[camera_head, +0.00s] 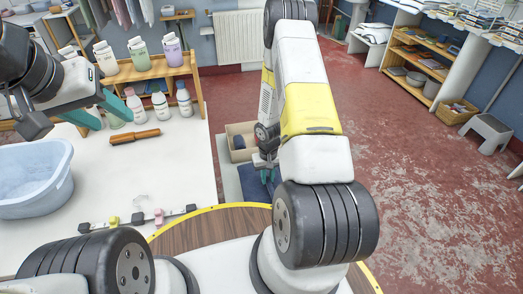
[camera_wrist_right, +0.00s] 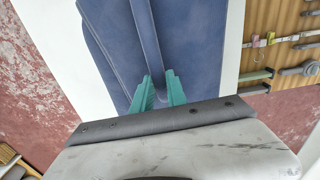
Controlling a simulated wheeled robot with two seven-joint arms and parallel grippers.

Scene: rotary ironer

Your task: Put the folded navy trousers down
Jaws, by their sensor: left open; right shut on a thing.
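The folded navy trousers (camera_wrist_right: 185,40) fill the upper middle of the right wrist view. In the head view a part of them (camera_head: 252,185) shows beyond the round wooden top, low beside my right arm, which hides the rest. My right gripper (camera_wrist_right: 158,92) has its teal fingers shut on the near edge of the trousers; it also shows in the head view (camera_head: 266,172). White surface shows beside the trousers; I cannot tell whether they touch it. My left gripper (camera_head: 100,112) is open and empty above the white table at the left.
A bin (camera_head: 240,140) stands behind the trousers. Shelves (camera_head: 420,65) and a stool (camera_head: 490,130) stand right; the red floor between is open.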

